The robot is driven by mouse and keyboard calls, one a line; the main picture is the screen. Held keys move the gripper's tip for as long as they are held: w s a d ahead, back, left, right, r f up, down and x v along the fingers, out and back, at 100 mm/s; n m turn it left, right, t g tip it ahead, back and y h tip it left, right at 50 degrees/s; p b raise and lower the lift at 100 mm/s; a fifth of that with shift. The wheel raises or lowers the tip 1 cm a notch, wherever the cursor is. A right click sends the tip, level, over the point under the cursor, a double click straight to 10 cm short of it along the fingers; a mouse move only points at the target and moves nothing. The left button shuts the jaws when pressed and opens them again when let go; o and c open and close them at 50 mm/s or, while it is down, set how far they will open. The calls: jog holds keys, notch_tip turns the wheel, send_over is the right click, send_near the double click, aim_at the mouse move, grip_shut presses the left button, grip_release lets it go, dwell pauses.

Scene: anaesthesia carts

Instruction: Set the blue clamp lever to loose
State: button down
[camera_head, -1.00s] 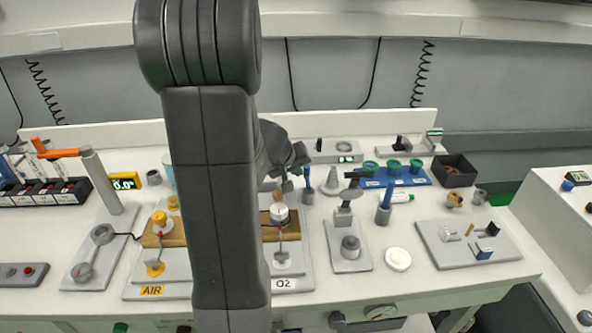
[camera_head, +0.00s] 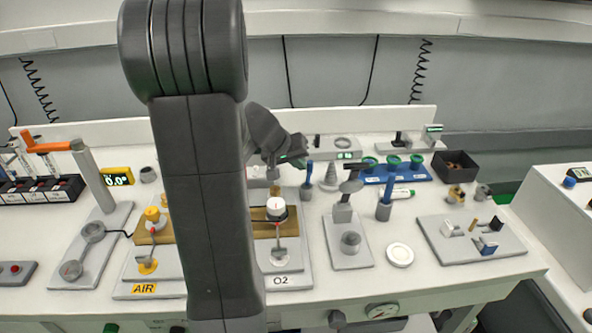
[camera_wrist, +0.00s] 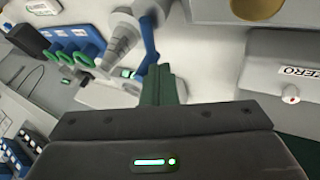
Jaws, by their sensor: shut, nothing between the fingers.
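A slim blue upright handle (camera_head: 308,181) stands behind the O2 plate, left of a grey stepped cone; I cannot tell for certain that it is the clamp lever. It also shows in the wrist view (camera_wrist: 147,38), just beyond the fingertips. A second blue post (camera_head: 384,206) stands farther right, and a small blue block (camera_head: 487,247) sits on the right grey plate. My gripper (camera_head: 301,163) is shut and empty, above and close to the first blue handle. In the wrist view its greenish fingers (camera_wrist: 162,85) are together. Whether they touch the handle is unclear.
The grey cone (camera_head: 330,179) and the blue rack with green rings (camera_head: 392,173) stand near my gripper. A black box (camera_head: 455,167) is at the back right. A white round disc (camera_head: 400,254) lies at the front. My arm hides part of the AIR and O2 plates.

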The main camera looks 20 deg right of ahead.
jog(key=m+g+b, duration=0.1)
jog(key=d+m+b, duration=0.1)
jog(key=shift+w+f+m+g+h, duration=0.2)
jog(key=shift+f+m+g+h, duration=0.1)
jog(key=shift+m+g, duration=0.1)
jog(key=m, duration=0.1)
jog(key=d+m+g+b, duration=0.1)
jog(key=shift+s+d+r+m+g, duration=0.1)
jog(key=shift+s+r+m+g, duration=0.1)
jog(key=shift+r+m+g, duration=0.1)
jog(key=shift+s+a+b, duration=0.35)
jog(key=shift+a+b, duration=0.2)
jog(key=shift+a, duration=0.2)
